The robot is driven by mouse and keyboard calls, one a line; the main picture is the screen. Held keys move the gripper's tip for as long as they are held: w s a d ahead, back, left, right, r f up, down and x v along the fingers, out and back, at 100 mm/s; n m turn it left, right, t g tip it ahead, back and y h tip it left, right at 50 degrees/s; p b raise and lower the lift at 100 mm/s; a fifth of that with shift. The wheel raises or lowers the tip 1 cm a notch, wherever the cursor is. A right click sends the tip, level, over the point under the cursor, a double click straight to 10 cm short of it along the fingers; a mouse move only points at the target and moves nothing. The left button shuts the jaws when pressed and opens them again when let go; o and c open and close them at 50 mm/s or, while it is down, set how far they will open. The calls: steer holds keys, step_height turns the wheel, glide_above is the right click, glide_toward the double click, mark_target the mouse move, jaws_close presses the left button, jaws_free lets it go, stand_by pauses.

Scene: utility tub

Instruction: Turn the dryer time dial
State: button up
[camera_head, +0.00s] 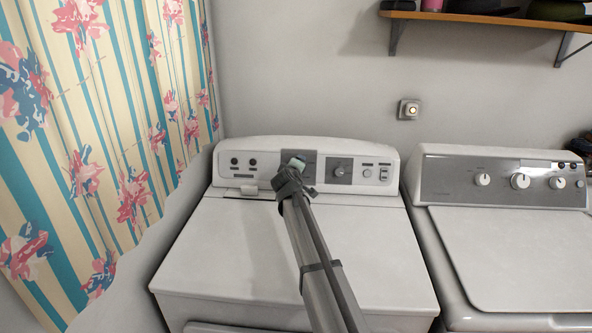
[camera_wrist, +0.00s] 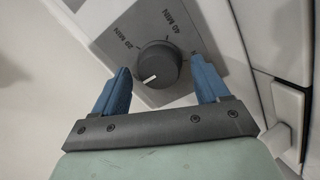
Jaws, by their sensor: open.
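A dark grey round dial (camera_wrist: 158,64) with a white pointer mark sits on a grey plate (camera_wrist: 185,25) printed with "20 MIN" and "40 MIN". The mark points to the lower left in the wrist view. My gripper (camera_wrist: 161,66) is open, its blue fingers on either side of the dial; I cannot tell whether they touch it. In the head view my gripper (camera_head: 296,161) is at the control panel of the left white machine (camera_head: 235,250) and hides the dial. Another dark dial (camera_head: 338,171) is on that panel, just right of my gripper.
A second machine (camera_head: 500,250) with several white knobs stands to the right. A wooden shelf (camera_head: 480,18) hangs on the wall above it. A flowered curtain (camera_head: 110,130) hangs at the left. The left machine's top is clear except for my arm above it.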

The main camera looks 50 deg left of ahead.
steer(key=v, duration=1.3)
steer(key=shift+s+d+r, duration=0.15)
steer(key=shift+s+d, duration=0.05)
steer(key=shift+d, duration=0.05)
